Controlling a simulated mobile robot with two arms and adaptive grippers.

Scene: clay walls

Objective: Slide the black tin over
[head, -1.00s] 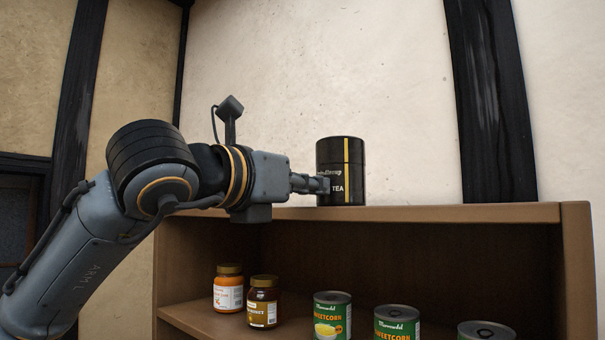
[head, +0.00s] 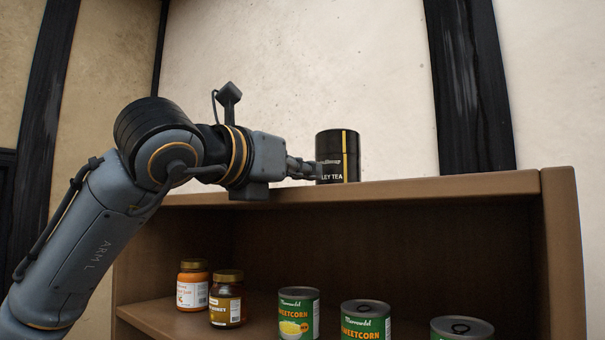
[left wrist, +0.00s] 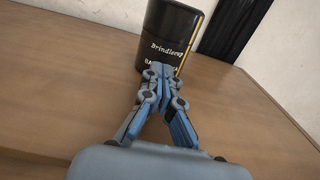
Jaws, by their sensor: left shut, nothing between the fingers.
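The black tin (head: 338,155) is a cylinder with a yellow stripe and pale lettering that ends in "TEA". It stands upright on the wooden top of the shelf unit (head: 420,188). My left gripper (head: 317,170) is shut and empty, with its fingertips at the tin's left side. In the left wrist view the tin (left wrist: 172,35) stands straight ahead of the closed fingertips (left wrist: 160,70), which overlap its lower front. They look to be touching it or very close. The tin's lower edge is partly hidden behind the fingers. My right gripper is not in view.
The shelf top to the right of the tin is bare up to the raised end panel (head: 562,250). Below are an orange-labelled jar (head: 193,286), a honey-coloured jar (head: 227,300) and sweetcorn cans (head: 298,313). A plaster wall (head: 300,80) rises behind.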

